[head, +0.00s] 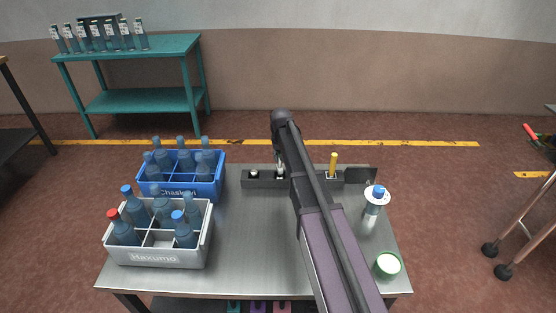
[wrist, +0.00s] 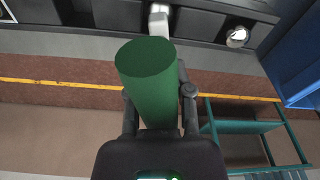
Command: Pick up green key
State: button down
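The green key shows in the wrist view as a thick, plain green cylinder (wrist: 152,85). Its flat end faces the dark fixture. My gripper (wrist: 160,105) has one finger on each side of the cylinder and looks shut on it. The cylinder hides much of the fingers. A pale metal piece (wrist: 158,20) shows just beyond the flat end; I cannot tell whether the key touches it. In the head view my own arm covers the gripper, and no green key can be made out there.
The dark fixture (head: 262,183) at the table's back edge holds a silver knob (head: 254,174) and a yellow key (head: 333,165). Blue (head: 180,191) and grey (head: 155,257) bottle crates stand left. A blue-capped bottle (head: 374,205) and green-rimmed container (head: 387,265) stand right. The tabletop (head: 245,235) between is clear.

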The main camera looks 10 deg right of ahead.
jog(key=shift+r, duration=0.2)
dwell(0.4)
notch_tip(320, 180, up, 10)
jog(key=p, duration=1)
jog(key=shift+f, duration=0.2)
jog(key=shift+r, duration=0.15)
notch_tip(320, 180, up, 5)
jog(key=p, duration=0.5)
jog(key=shift+f, duration=0.2)
jog(key=shift+s, duration=0.15)
dwell(0.3)
